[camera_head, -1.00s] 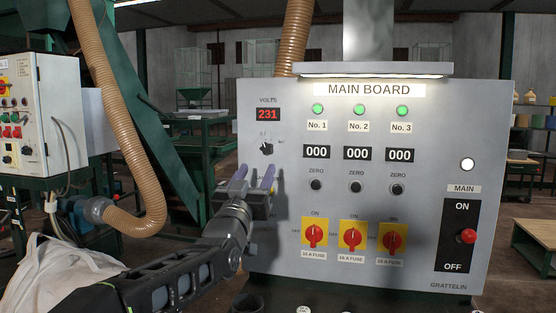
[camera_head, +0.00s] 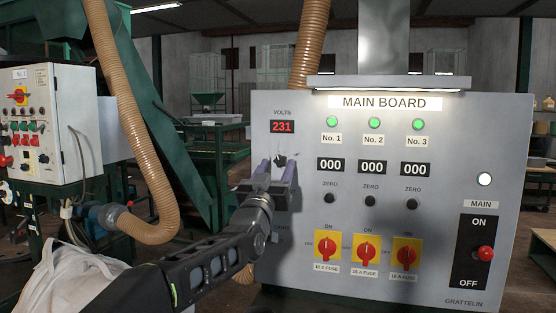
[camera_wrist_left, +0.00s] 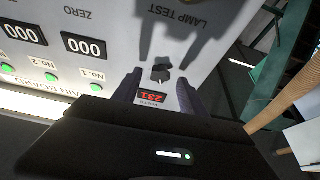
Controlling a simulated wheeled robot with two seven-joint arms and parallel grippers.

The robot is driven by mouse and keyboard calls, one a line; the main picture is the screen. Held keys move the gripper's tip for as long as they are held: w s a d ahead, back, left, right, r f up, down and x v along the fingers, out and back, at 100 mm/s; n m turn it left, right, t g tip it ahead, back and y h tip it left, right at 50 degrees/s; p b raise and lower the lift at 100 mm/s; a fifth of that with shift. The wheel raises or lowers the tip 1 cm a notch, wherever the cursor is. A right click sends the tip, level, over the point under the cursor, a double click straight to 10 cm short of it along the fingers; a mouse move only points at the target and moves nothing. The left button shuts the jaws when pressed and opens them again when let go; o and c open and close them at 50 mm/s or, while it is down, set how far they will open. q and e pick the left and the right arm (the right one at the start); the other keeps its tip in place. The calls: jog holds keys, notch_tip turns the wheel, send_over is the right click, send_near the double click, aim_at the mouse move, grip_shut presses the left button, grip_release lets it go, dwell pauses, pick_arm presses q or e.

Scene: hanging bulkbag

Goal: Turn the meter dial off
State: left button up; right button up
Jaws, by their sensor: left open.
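The meter dial (camera_head: 279,161) is a small black knob on the grey main board, just below the red VOLTS display (camera_head: 282,127), which reads 231. My left gripper (camera_head: 277,171) is open in front of the board, with its two purple-grey fingers pointing at the dial. In the left wrist view the dial (camera_wrist_left: 161,73) appears between the two fingers, and nothing is held. I cannot tell whether the fingertips reach around the knob or stop short of it. The marks around the dial are too small to read. My right gripper is not in view.
The board also carries three yellow-and-red fuse switches (camera_head: 366,250), black zero knobs (camera_head: 371,201) and a red-knobbed main switch (camera_head: 485,253). A white control box (camera_head: 40,120) and a tan hose (camera_head: 137,145) stand to the left.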

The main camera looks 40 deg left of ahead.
pick_arm(q)
jog(key=shift+x, duration=0.8)
jog(key=shift+c, duration=0.5)
grip_shut()
